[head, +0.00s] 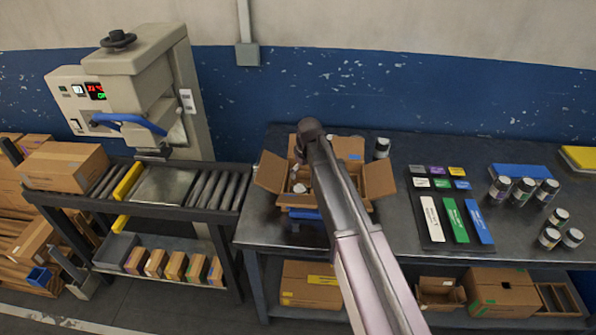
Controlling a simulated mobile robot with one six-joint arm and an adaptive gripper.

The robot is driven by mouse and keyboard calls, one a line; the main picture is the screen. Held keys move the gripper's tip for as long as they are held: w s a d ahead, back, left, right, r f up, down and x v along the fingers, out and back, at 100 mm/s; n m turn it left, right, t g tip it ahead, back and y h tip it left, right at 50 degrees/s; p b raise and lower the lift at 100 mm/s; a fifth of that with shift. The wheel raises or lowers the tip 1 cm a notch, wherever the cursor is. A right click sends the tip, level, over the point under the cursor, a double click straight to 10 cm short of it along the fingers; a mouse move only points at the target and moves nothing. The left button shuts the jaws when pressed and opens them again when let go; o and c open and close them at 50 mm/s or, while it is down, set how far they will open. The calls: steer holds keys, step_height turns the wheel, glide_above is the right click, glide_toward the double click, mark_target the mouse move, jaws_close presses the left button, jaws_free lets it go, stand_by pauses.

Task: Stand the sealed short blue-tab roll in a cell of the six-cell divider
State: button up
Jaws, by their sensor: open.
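An open carton (378,180) with spread flaps stands on the dark table. Its inside is largely covered by my arm, so I cannot make out the six-cell divider. My gripper (299,176) is over the left part of the carton, partly hidden by my wrist, and its jaws are open. A small whitish round thing (299,188) shows just below it; I cannot tell if it is a roll. A dark roll with a pale top (382,147) stands behind the carton's right flap. Several dark rolls with pale tops (523,190) stand at the right; their tab colours are too small to tell.
Coloured cards and long white, green and blue strips (455,219) lie right of the carton. A blue pad (520,171) and a yellow-edged pad (580,158) lie behind. A sealing machine (130,90) and roller conveyor (202,187) stand left. Boxes fill the lower shelves.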

steer(key=shift+s+d+r+p, duration=0.1)
steer(key=shift+r+p, duration=0.5)
steer(key=shift+r, duration=0.3)
steer(key=s+d+m, duration=0.1)
steer(key=s+d, duration=0.3)
steer(key=s+d+m, duration=0.1)
steer(key=s+d, duration=0.2)
steer(key=s, duration=0.1)
steer(key=s+d+m, duration=0.2)
steer(key=s+d, duration=0.2)
steer(key=shift+d+f+g+h, duration=0.1)
steer(key=shift+d+g+h, duration=0.2)
steer(key=s+d+m, duration=0.4)
steer(key=s+d, duration=0.4)
steer(key=s, duration=0.4)
steer(key=shift+s+d+m+g+h, duration=0.3)
steer(key=shift+s+d+g, duration=0.05)
steer(key=shift+d+g, duration=0.05)
